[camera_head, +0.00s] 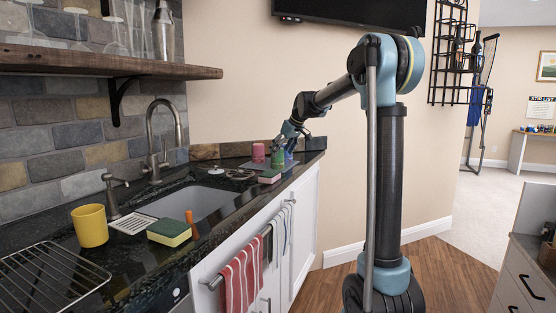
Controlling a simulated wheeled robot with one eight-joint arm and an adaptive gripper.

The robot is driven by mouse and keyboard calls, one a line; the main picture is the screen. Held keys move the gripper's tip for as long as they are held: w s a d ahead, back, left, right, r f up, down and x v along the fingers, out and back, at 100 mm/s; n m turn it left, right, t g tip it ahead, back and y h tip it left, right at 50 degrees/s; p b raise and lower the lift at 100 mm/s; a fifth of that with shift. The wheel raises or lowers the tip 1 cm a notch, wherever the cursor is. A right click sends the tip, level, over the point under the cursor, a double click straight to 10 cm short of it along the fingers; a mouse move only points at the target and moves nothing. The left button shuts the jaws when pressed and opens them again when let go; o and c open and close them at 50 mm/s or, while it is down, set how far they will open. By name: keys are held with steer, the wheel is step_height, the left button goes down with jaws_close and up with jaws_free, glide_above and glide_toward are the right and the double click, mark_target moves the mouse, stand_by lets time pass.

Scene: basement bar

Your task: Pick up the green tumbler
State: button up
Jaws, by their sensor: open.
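The green tumbler (277,159) stands on the dark counter near its far right end, small in view. My gripper (289,143) is open and points down from above, close over the tumbler and slightly to its right. Its fingers overlap the tumbler's top in the picture, and I cannot tell whether they touch it or are around it. A pink tumbler (258,153) stands just left of the green one. A blue-purple object (290,159) is just right of it, partly hidden by my gripper.
A pink-and-green sponge (269,177) lies in front of the tumblers. Dark round items (240,174) lie to the left. The sink (190,203), faucet (163,140), yellow cup (90,225) and another sponge (169,232) are nearer. A wooden shelf (120,64) juts from the wall.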

mark_target(278, 156)
steer(key=shift+w+x, duration=0.15)
steer(key=shift+x, duration=1.1)
steer(key=shift+w+x, duration=0.15)
steer(key=shift+x, duration=1.15)
steer(key=shift+r, duration=0.2)
steer(key=c, duration=1.2)
